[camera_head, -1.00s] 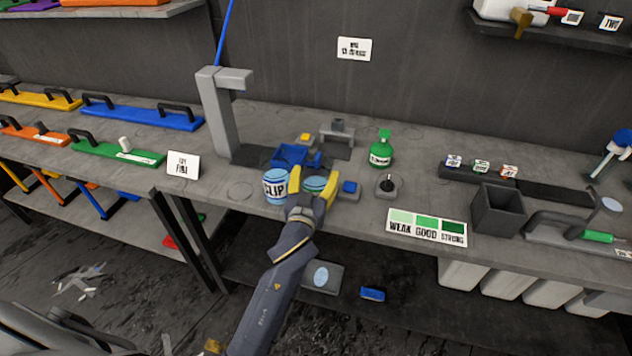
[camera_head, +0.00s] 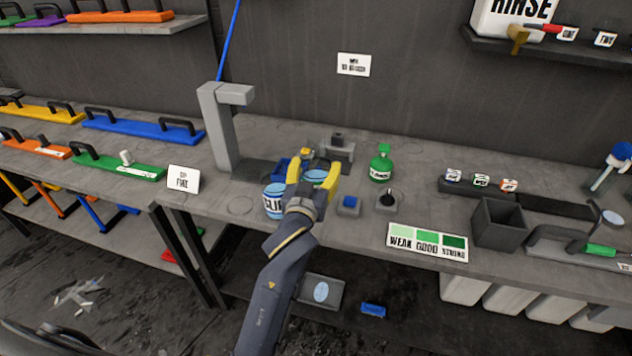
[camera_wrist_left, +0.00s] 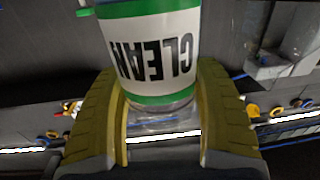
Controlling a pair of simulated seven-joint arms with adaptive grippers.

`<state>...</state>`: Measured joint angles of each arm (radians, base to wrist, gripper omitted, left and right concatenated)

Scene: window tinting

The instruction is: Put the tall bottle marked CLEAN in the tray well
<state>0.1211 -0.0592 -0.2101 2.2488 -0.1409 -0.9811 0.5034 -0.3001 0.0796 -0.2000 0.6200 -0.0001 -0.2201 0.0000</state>
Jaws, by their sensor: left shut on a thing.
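My left gripper (camera_head: 320,174) is shut on the bottle marked CLEAN (camera_wrist_left: 155,45). In the left wrist view the bottle has green bands and a white label that reads upside down, between the yellow fingers. In the head view only its pale blue round end (camera_head: 316,175) shows between the fingers, above the bench. A pale blue pot (camera_head: 273,203) stands close on the left, its label partly hidden by the gripper. A blue tray-like piece (camera_head: 282,167) lies behind, mostly hidden. I cannot tell which part is the tray well. My right gripper is not in view.
A green bottle (camera_head: 380,166), a grey block with a black knob (camera_head: 388,200) and a small blue-topped block (camera_head: 348,205) stand to the right. A grey post (camera_head: 216,130) rises at the left. A WEAK-GOOD-STRONG card (camera_head: 427,243) stands at the front edge.

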